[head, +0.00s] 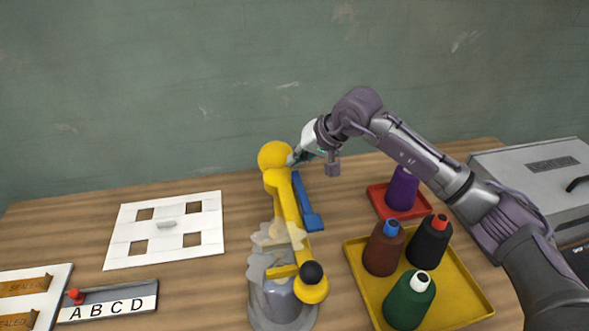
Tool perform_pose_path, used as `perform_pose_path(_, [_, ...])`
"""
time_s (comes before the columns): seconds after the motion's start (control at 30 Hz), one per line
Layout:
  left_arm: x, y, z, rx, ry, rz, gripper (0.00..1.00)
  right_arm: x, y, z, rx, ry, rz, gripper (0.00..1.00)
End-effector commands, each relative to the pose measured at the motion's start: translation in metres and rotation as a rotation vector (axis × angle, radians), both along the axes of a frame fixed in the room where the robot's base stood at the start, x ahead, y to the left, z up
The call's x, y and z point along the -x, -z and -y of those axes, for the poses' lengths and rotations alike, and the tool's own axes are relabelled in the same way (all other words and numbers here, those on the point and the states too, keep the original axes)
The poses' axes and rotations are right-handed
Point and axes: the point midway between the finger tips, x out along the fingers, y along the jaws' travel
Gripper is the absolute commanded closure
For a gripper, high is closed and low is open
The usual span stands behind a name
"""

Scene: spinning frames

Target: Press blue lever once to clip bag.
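The blue lever (303,196) slants down along the right side of a yellow machine (287,207) and ends in a wider blue block. A pale translucent bag-like shape (272,237) hangs at the machine's lower part, over a grey round holder (280,305). My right gripper (292,158) is by the machine's round yellow top, just above the lever's upper end. Its fingers are small and partly lost against the machine, so I cannot tell whether they touch it or are open. My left gripper is out of view.
A yellow tray (467,300) with several capped bottles and a red tray (376,200) with a purple bottle stand right. A grey metal box (530,165) is at far right. A white board (125,225), an A-B-C-D slider (110,303) and a "SEALED" panel (50,285) lie left.

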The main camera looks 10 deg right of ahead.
Motion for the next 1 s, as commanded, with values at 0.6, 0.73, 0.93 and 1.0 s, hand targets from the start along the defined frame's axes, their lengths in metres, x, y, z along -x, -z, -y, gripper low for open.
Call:
perform_pose_path(0.6, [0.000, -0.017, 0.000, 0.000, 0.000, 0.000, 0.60, -0.009, -0.048, 0.000, -0.001, 0.000, 0.004, 1.00])
perform_pose_path(0.73, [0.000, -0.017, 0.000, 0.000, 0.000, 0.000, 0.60, -0.009, -0.051, 0.000, -0.001, 0.000, 0.004, 1.00])
perform_pose_path(0.93, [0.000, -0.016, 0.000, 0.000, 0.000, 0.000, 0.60, -0.009, -0.051, 0.000, -0.001, 0.000, 0.004, 1.00])
perform_pose_path(1.0, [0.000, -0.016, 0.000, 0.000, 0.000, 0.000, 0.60, -0.009, -0.051, 0.000, -0.001, 0.000, 0.004, 1.00])
